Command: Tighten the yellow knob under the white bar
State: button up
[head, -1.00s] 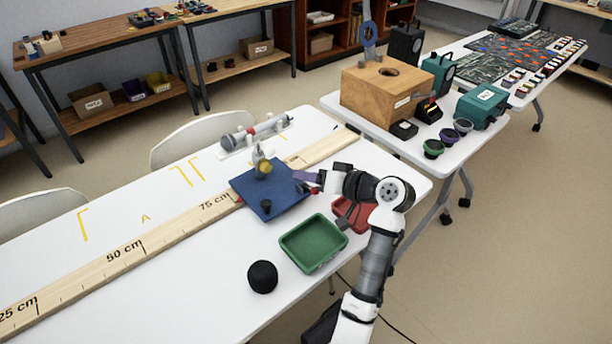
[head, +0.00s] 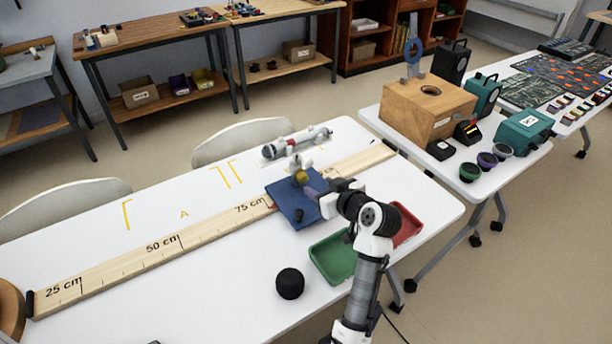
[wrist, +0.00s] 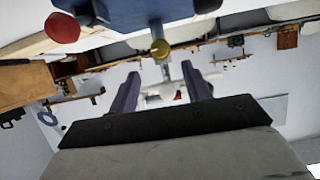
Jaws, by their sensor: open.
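The yellow knob (head: 301,177) is on a small upright post over the blue plate (head: 283,196) on the white table. A pale piece (head: 296,161), perhaps the white bar, shows just above the knob. My gripper (head: 317,184) is at the right of the knob, pointing left at it, with purple-grey fingers. In the wrist view, which looks upside down, the knob (wrist: 160,48) shows ahead, across the gap between my open fingers (wrist: 162,85). The fingers look empty. Whether a fingertip touches the knob cannot be told.
A black knob (head: 299,215) stands on the blue plate.

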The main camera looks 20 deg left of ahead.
aim_at(305, 178)
jog(key=p+x, duration=0.1)
jog(key=x, duration=0.7)
jog(key=shift+w+a+p, duration=0.1)
jog(key=shift+a+p, duration=0.05)
jog(key=shift+p, duration=0.2)
jog(key=c, duration=1)
